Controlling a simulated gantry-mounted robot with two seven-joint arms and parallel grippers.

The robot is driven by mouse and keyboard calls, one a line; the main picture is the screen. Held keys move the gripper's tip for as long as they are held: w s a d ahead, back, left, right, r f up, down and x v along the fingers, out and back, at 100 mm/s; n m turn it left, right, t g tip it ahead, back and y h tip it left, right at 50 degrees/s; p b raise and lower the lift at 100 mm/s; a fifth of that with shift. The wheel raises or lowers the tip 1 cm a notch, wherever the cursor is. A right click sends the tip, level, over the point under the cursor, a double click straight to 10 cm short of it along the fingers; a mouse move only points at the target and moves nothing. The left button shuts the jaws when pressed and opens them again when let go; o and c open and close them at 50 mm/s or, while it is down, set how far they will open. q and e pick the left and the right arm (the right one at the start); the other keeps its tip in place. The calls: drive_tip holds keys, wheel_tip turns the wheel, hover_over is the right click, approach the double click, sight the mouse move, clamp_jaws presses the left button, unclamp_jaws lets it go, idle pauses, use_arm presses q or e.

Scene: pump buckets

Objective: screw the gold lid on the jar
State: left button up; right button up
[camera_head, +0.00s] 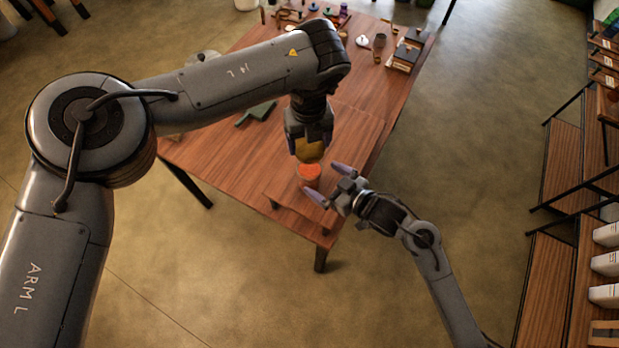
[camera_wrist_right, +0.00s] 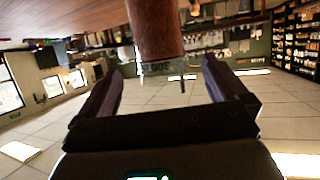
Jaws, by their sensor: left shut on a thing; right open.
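The gold lid (camera_head: 309,151) is held by my left gripper (camera_head: 309,143), which is shut on it and points down. The orange-red jar (camera_head: 309,171) stands right below the lid near the table's front end. From this angle I cannot tell whether lid and jar touch. My right gripper (camera_head: 327,182) is open, with its purple-grey fingers reaching toward the jar from the right. In the right wrist view, a reddish-brown cylinder, seemingly the jar (camera_wrist_right: 157,28), comes down from the top edge between the open fingers (camera_wrist_right: 162,78). Neither finger visibly touches it.
The wooden table (camera_head: 225,148) has a raised board (camera_head: 292,209) at its front end. A green object (camera_head: 257,112) lies to the left. Boxes (camera_head: 405,54) and several small items crowd the far end. Shelves (camera_head: 560,165) stand at the right, with open floor between.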

sight(302, 167)
drive_tip(key=shift+x, duration=3.15)
drive_tip(key=shift+c, duration=0.2)
drive_tip(key=c, duration=1.5)
use_arm(q)
drive_tip(key=shift+f, duration=2.45)
